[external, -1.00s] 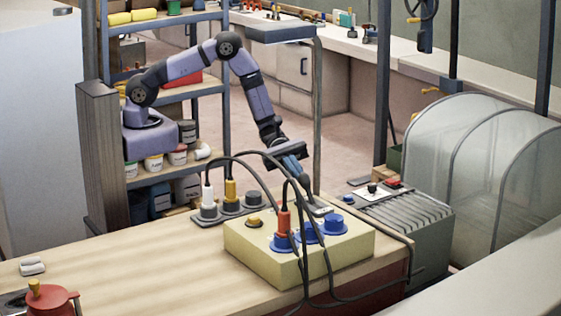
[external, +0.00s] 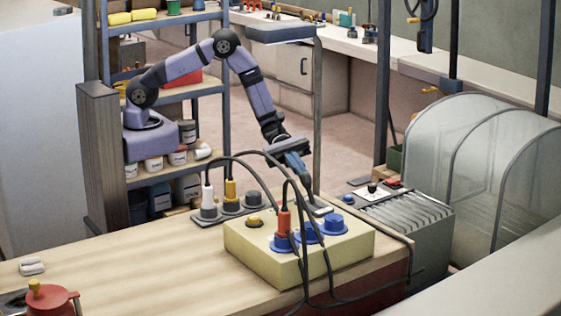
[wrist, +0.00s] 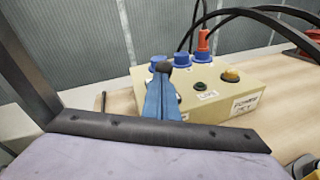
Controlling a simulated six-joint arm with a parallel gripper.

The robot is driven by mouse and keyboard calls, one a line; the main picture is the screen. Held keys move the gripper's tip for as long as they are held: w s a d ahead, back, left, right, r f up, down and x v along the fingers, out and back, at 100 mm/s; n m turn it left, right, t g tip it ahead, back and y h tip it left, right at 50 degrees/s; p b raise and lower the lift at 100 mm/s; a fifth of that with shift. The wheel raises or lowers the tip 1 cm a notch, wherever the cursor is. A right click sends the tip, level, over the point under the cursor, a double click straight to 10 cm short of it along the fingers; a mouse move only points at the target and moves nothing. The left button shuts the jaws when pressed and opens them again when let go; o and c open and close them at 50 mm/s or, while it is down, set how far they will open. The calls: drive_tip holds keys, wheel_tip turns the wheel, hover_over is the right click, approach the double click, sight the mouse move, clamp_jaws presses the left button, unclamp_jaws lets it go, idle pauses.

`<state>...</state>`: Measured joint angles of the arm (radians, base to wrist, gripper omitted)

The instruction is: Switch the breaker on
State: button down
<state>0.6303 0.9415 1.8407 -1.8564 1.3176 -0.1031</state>
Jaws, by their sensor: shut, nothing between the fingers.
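The pale yellow power box (external: 262,258) sits on the wooden bench, and its side and top also show in the wrist view (wrist: 222,102). It bears blue round sockets, a yellow knob (external: 254,221) and a small dark round button beside a label (wrist: 200,86). I cannot make out for certain which part is the breaker. A grey plate (external: 318,207) shows at the box's far edge, below my gripper. My gripper (external: 304,184) points down there with its blue fingers shut and empty. In the wrist view the fingers (wrist: 163,88) cover part of the box; contact cannot be told.
An orange plug (external: 284,222) stands in a blue socket, with black cables looping over the box. A grey socket strip (external: 230,207) with white and yellow plugs lies behind it. A grey ribbed unit (external: 410,215) stands at right. The bench's left part is mostly clear.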

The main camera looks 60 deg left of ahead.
drive_tip(key=f+b+v, duration=0.1)
drive_tip(key=b+v, duration=0.4)
drive_tip(key=v, duration=0.8)
drive_tip(key=shift+w+f+b, duration=0.15)
drive_tip(key=shift+w+b, duration=0.15)
